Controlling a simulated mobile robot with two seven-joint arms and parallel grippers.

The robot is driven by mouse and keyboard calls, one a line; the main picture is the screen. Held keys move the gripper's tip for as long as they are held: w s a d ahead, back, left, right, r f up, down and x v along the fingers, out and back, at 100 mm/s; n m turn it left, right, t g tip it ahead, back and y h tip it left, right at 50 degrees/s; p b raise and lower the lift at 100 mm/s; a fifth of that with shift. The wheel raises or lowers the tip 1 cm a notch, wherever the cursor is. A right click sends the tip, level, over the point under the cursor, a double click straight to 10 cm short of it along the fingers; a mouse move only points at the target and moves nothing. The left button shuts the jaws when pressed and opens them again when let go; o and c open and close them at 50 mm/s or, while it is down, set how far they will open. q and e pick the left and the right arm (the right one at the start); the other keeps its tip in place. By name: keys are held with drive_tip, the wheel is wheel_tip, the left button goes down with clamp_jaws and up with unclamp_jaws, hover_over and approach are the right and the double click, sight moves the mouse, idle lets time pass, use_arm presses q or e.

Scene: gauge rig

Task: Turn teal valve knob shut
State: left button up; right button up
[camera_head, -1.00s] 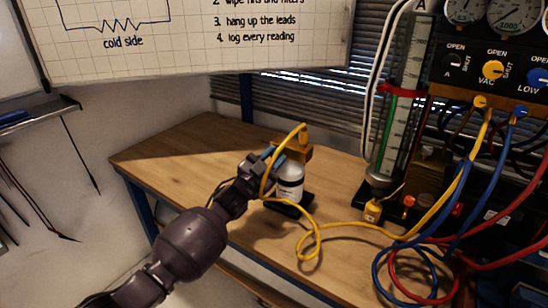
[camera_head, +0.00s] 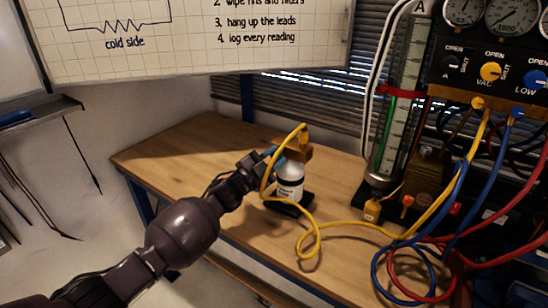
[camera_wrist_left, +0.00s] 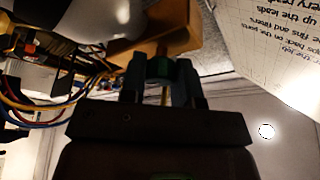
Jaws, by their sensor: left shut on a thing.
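The teal valve knob (camera_wrist_left: 160,68) shows as a dark teal round piece between my left fingers in the left wrist view. My left gripper (camera_wrist_left: 160,82) is shut on it. In the head view my left gripper (camera_head: 268,158) reaches in from the left at the side of the brown block (camera_head: 297,150) above a white-and-grey cylinder (camera_head: 290,182). The knob is hidden by my gripper and a yellow hose there, so its turned angle cannot be read. The brown block also shows behind the knob in the wrist view (camera_wrist_left: 165,32). My right gripper is out of view.
A yellow hose (camera_head: 316,236) loops past the cylinder and over the bench (camera_head: 190,150). Blue and red hoses (camera_head: 400,285) coil at the front right. A glass column (camera_head: 400,110) and gauge panel (camera_head: 490,65) stand right. The bench's left part is clear.

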use_arm(q)
drive_tip(key=o, duration=0.9)
drive_tip(key=p+v, duration=0.1)
drive_tip(key=v, duration=0.9)
drive_tip(key=shift+s+a+f, duration=0.2)
drive_tip(key=shift+s+a, duration=0.05)
drive_tip(key=shift+s, duration=0.05)
